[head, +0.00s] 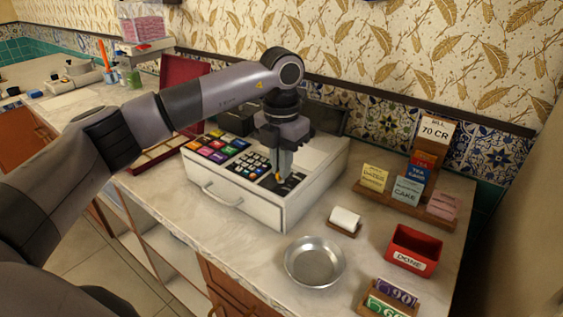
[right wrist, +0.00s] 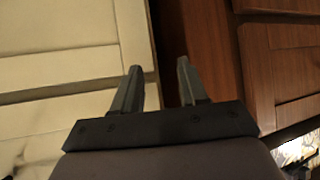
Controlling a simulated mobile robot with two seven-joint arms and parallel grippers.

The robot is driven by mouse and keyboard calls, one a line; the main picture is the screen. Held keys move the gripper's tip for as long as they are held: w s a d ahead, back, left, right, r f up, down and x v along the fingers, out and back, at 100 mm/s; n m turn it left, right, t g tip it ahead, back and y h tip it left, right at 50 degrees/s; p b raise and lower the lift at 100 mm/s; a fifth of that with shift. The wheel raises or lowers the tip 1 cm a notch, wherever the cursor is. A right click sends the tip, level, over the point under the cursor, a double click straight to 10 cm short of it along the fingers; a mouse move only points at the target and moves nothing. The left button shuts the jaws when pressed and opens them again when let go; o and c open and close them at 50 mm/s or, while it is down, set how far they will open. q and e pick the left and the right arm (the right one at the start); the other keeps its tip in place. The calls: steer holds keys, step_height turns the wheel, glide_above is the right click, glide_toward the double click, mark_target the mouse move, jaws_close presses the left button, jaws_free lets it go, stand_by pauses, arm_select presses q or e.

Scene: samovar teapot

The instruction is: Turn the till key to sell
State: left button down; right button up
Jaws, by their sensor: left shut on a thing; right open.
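The till (head: 240,204) is a white register with a drawer front, coloured buttons and a dark number pad on the counter. My left gripper (head: 279,178) points down over the dark panel at the right of the keypad, and its fingers are shut on the small till key, which shows as a yellow bit between the tips. The fingers hide most of the key, so its turn position cannot be told. My right gripper (right wrist: 157,88) shows in the right wrist view, open and empty, in front of cabinet fronts.
A round metal dish (head: 314,261), a white roll on a small stand (head: 345,221), a red DONE box (head: 413,250) and a wooden card rack (head: 400,203) stand right of the till. Number cards (head: 390,299) stand at the front edge. A dark red case (head: 184,83) is behind my left arm.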

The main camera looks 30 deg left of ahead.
arm_select(q)
steer(key=m, duration=0.8)
steer(key=shift+r+m, duration=0.1)
steer(key=shift+m, duration=0.2)
stand_by(0.6)
steer(key=c, duration=1.2)
jaws_free()
steer(key=shift+c, duration=0.2)
step_height(320, 180, up, 7)
steer(key=shift+r, duration=0.1)
